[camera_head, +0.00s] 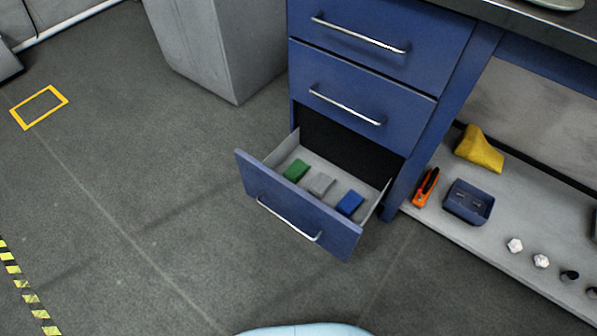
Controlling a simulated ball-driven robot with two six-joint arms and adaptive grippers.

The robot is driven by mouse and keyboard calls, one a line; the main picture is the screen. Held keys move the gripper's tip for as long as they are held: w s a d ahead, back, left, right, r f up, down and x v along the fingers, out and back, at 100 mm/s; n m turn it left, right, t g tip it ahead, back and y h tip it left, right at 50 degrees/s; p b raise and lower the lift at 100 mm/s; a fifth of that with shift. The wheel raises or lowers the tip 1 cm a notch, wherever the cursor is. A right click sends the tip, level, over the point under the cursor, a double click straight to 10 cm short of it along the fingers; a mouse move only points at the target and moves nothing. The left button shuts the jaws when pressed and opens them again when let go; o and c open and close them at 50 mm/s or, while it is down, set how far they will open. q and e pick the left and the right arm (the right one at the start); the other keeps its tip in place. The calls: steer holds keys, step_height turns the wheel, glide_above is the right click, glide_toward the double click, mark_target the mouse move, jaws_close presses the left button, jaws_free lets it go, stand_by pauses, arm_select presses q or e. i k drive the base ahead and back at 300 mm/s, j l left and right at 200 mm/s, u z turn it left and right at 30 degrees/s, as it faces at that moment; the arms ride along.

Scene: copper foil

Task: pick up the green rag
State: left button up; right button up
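A small green rag (296,171) lies folded in the open bottom drawer (290,214) of a blue cabinet, at the left end of the drawer. A grey rag (320,184) lies beside it, and a blue rag (350,203) lies further right in the same drawer. The rags are apart from each other. Neither of my grippers shows in the head view.
Two closed drawers (365,84) with metal handles are above the open one. A low grey shelf (480,243) at right holds a yellow cloth (480,150), an orange-black tool (426,188), a blue bin (468,201) and several small knobs. The floor at left is clear.

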mark_target(296, 172)
steer(key=j+z, duration=0.15)
steer(key=z, duration=3.75)
steer(key=l+u, duration=0.1)
steer(key=u, duration=2.55)
steer(key=k+l+u, duration=0.6)
steer(key=k, duration=0.15)
steer(key=i+j, duration=0.05)
steer(key=j, duration=0.05)
